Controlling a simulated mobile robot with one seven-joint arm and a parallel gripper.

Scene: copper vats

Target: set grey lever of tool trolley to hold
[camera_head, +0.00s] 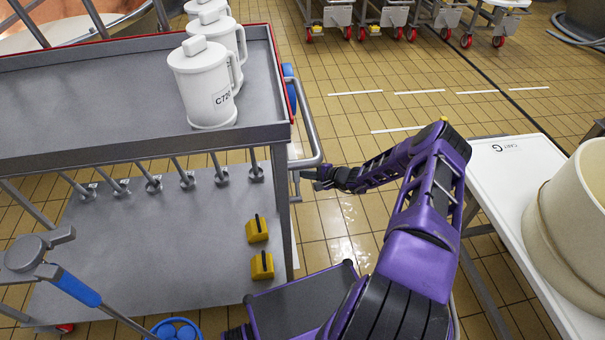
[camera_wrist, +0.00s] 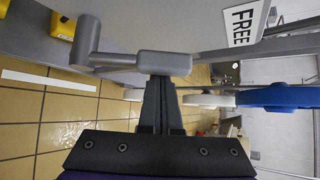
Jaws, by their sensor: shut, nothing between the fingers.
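The grey tool trolley (camera_head: 80,95) fills the left of the head view. In the wrist view, its grey lever (camera_wrist: 165,63) is a rounded block joined by a thin arm to a thick cylinder (camera_wrist: 85,42) at the left. A white label reading FREE (camera_wrist: 243,22) is beside the lever at the upper right; no hold label is in view. My gripper (camera_wrist: 160,80) is shut and empty, its fingertips at the rounded block; I cannot tell whether they touch. In the head view my gripper (camera_head: 312,178) is beside the trolley's right end, where the lever is hard to make out.
White canisters (camera_head: 205,85) stand on the trolley's top. Yellow blocks (camera_head: 257,229) sit on its lower shelf. The trolley's tubular handle (camera_head: 310,130) juts out just above my gripper. A white cart (camera_head: 510,200) with a cream vessel (camera_head: 575,225) is at the right.

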